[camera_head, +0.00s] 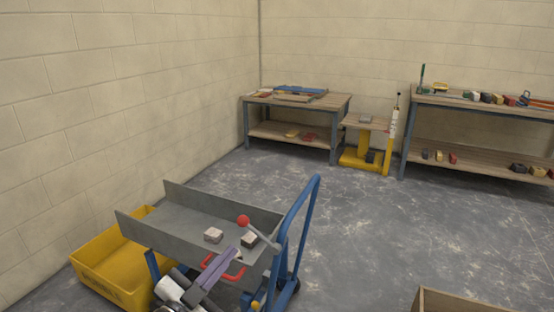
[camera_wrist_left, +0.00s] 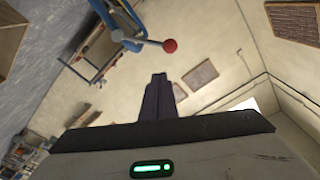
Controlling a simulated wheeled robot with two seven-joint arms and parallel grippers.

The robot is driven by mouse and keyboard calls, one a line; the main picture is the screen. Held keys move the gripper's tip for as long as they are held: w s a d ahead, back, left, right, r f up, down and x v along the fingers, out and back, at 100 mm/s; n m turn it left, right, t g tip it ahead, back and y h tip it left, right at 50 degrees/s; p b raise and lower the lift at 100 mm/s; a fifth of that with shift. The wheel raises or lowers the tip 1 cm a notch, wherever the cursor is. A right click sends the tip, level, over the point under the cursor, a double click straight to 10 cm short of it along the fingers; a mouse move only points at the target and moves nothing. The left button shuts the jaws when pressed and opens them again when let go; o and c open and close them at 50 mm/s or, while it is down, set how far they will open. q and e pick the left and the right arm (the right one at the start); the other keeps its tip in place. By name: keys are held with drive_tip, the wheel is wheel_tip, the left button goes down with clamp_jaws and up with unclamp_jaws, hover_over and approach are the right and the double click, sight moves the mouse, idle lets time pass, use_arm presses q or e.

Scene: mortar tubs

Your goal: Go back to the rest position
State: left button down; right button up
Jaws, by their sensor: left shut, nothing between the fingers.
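My left gripper (camera_head: 234,254) is at the lower middle of the head view, in front of the grey tray of a blue-framed cart (camera_head: 170,225). Its fingers are shut and empty. My right gripper is in neither view.
A lever with a red knob (camera_head: 243,220) rises close beside the left gripper. A yellow tub (camera_head: 120,270) stands left of the cart. Open floor (camera_head: 350,220) lies to the right.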

use_arm(q)
drive_tip(key=s+f+n+g+y, duration=0.2)
drive_tip(key=s+f+n+g, duration=0.2)
drive_tip(key=s+f, duration=0.7)
drive_tip(key=s+f+n+g+y+p, duration=0.1)
drive_tip(key=s+f+n+g+y, duration=0.2)
drive_tip(key=s+f, duration=0.9)
drive_tip(key=s+n+g, duration=0.1)
drive_tip(key=s+n, duration=0.1)
drive_tip(key=s, duration=0.3)
drive_tip(key=shift+s+a+f+g, duration=0.2)
drive_tip(key=shift+s+a+g, duration=0.1)
